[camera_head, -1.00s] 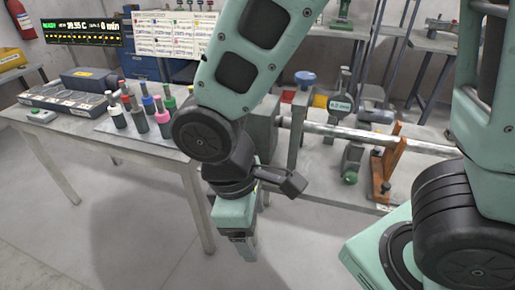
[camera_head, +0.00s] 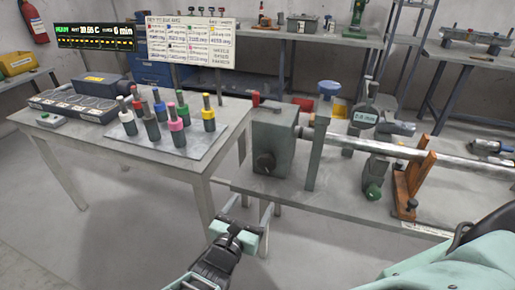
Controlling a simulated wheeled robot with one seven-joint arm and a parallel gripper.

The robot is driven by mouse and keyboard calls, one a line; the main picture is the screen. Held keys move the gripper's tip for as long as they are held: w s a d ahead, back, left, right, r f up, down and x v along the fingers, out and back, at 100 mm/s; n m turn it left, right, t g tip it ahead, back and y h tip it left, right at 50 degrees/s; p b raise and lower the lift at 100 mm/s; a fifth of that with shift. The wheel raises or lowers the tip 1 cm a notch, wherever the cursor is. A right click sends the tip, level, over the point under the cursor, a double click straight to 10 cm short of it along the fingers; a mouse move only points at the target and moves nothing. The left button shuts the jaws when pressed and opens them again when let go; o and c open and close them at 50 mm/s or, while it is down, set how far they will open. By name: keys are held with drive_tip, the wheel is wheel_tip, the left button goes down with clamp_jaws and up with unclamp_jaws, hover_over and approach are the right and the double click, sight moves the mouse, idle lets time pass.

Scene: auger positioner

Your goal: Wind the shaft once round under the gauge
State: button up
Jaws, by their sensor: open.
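The shaft (camera_head: 445,161) is a long metal bar lying level, running right from a grey block (camera_head: 274,143) on the bench. An orange support (camera_head: 411,182) stands at the shaft. My gripper (camera_head: 249,214) is open and empty, low in front of the bench's left end, apart from block and shaft.
The left table (camera_head: 186,172) holds a plate with several coloured-collar tools (camera_head: 176,124) and a dark block tray (camera_head: 72,103). A grey upright plate (camera_head: 314,152) stands beside the block. A sign board (camera_head: 190,41) and display (camera_head: 94,36) stand behind. The floor at left is open.

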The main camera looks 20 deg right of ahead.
sight(265, 167)
drive_tip(key=shift+n+t, duration=0.5)
drive_tip(key=p+x, duration=0.1)
drive_tip(key=x, duration=0.4)
drive_tip(key=p+x, duration=0.1)
drive_tip(key=x, duration=0.5)
drive_tip(key=a+p+x, duration=0.1)
drive_tip(key=x, duration=0.5)
drive_tip(key=shift+w+d+f, duration=0.15)
drive_tip(key=shift+w+d, duration=0.05)
drive_tip(key=shift+w, duration=0.35)
drive_tip(key=c, duration=1)
